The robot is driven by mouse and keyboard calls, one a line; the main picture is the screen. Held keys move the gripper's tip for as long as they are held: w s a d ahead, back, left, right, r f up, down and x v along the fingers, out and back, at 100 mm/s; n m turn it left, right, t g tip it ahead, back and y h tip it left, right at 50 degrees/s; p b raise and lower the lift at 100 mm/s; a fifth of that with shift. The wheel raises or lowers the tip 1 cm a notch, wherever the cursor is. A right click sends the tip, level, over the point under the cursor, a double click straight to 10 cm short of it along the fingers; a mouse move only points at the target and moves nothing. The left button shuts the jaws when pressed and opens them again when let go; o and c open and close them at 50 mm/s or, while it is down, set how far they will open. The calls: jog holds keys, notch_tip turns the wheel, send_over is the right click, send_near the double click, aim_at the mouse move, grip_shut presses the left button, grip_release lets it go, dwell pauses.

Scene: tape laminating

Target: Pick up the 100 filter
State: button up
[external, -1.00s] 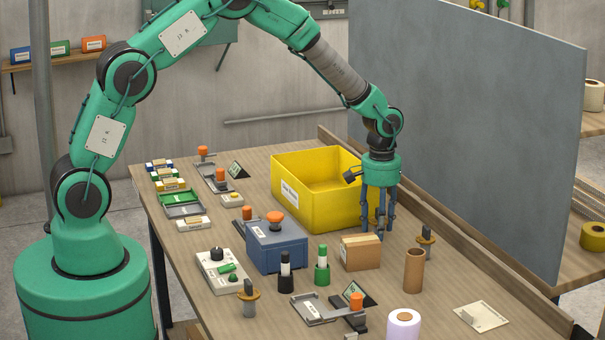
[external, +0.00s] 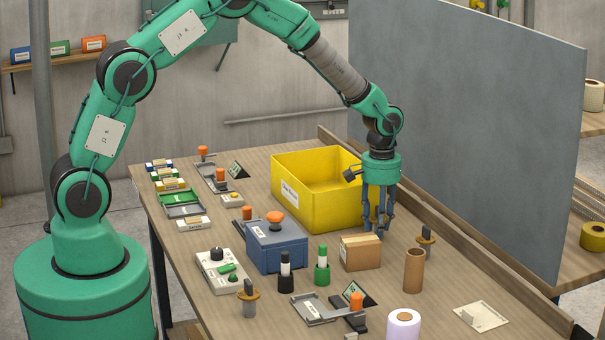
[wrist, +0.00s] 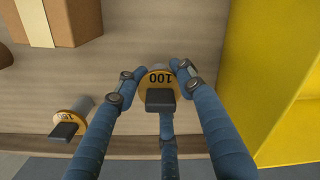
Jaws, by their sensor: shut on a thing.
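The 100 filter (wrist: 160,77) shows in the wrist view as a tan disc marked 100, upside down in the picture, with a dark block-like handle on it. My gripper (wrist: 157,80) has its blue fingers closed around the disc. In the external view my gripper (external: 378,225) points straight down at table height, just right of the yellow bin.
A second tan filter with a dark handle (external: 426,240) stands to the right; it also shows in the wrist view (wrist: 70,127). The yellow bin (external: 300,205) is close on the left. A cardboard box (external: 360,253) and brown tube (external: 413,271) stand nearer the camera. A wooden rail (external: 470,245) runs along the right.

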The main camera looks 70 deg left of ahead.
jog(key=shift+r, duration=0.4)
jog(key=shift+c, duration=0.6)
jog(key=r, duration=0.1)
jog(key=r+p, duration=0.1)
jog(key=shift+s+r, duration=0.2)
jog(key=shift+r, duration=0.15)
jog(key=s, duration=0.5)
jog(key=s+p, duration=0.1)
jog(key=s, duration=0.4)
jog(key=s+r+p, duration=0.1)
jog(key=s, duration=0.4)
jog(key=shift+s+d+r, duration=0.1)
jog(key=shift+s+d, duration=0.1)
jog(key=shift+s, duration=0.1)
